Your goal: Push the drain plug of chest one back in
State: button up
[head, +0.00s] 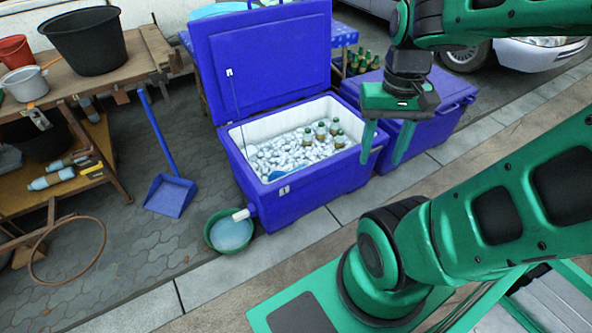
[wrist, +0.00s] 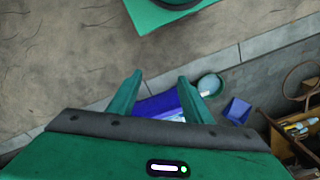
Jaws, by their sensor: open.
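An open blue chest (head: 290,205), full of ice with several bottles, stands in the middle of the head view; I take it as chest one. At its lower front-left corner a white drain plug (head: 241,214) sticks out above a green basin (head: 230,245) of water or ice. I cannot tell how far the plug is out. My gripper (head: 383,162) is open and empty, high and to the right of the plug. In the wrist view my gripper (wrist: 159,79) points over the blue chest (wrist: 155,105), with the basin (wrist: 210,86) right of the fingers; the plug is not clear there.
A second blue chest (head: 440,103), lid closed, stands right of the open one. A blue dustpan (head: 170,194) stands on the paving left of the basin. A wooden bench (head: 138,60) with buckets and a hoop (head: 70,250) are further left. Paving around the basin's front is clear.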

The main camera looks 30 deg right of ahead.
aim_at(242, 215)
jog(key=k, duration=0.65)
jog(key=u, duration=0.35)
jog(key=i, duration=1.35)
jog(key=u, duration=2.4)
jog(key=k, duration=0.1)
jog(key=z, duration=0.55)
